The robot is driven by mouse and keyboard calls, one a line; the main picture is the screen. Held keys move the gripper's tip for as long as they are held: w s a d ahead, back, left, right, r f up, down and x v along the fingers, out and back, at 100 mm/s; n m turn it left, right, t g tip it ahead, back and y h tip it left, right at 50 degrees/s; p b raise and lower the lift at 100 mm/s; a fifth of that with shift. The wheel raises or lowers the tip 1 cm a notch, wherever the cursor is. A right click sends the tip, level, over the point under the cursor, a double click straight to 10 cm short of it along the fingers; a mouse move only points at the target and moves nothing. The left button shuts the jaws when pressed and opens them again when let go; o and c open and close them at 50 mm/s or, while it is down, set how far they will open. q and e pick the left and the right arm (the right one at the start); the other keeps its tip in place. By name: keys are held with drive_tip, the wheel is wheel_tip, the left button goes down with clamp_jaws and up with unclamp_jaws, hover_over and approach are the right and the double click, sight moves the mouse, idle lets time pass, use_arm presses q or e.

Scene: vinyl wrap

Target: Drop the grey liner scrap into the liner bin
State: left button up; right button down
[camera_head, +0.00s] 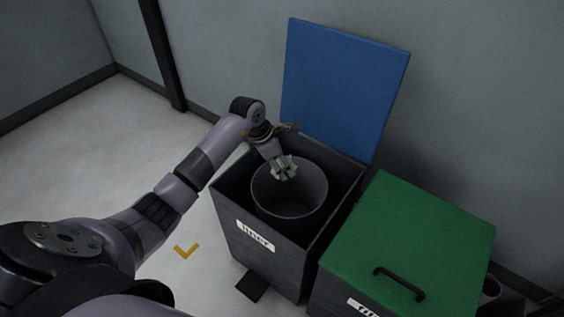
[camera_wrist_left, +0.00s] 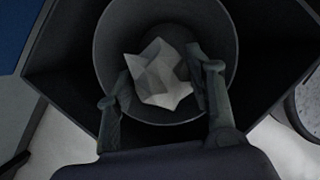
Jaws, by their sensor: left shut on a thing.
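The grey liner scrap (camera_wrist_left: 160,76) is a crumpled, pale, many-faceted lump. It also shows small in the head view (camera_head: 285,171). My left gripper (camera_head: 283,168) is shut on it, with one finger on each side in the left wrist view (camera_wrist_left: 157,84). It holds the scrap over the round inner bucket (camera_head: 290,208) of the liner bin (camera_head: 268,263). The bin is a dark square box labelled "liner", and its blue lid (camera_head: 345,88) stands open at the back. The bucket floor is partly hidden behind the scrap. My right gripper is not in view.
A second dark bin with a closed green lid (camera_head: 410,238) and a black handle stands close on the right. A dark pedal (camera_head: 252,287) sticks out at the liner bin's foot. A grey wall is behind.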

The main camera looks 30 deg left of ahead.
use_arm(q)
drive_tip(key=o, duration=0.9)
drive_tip(key=v, duration=1.2)
drive_tip(key=shift+d, duration=0.1)
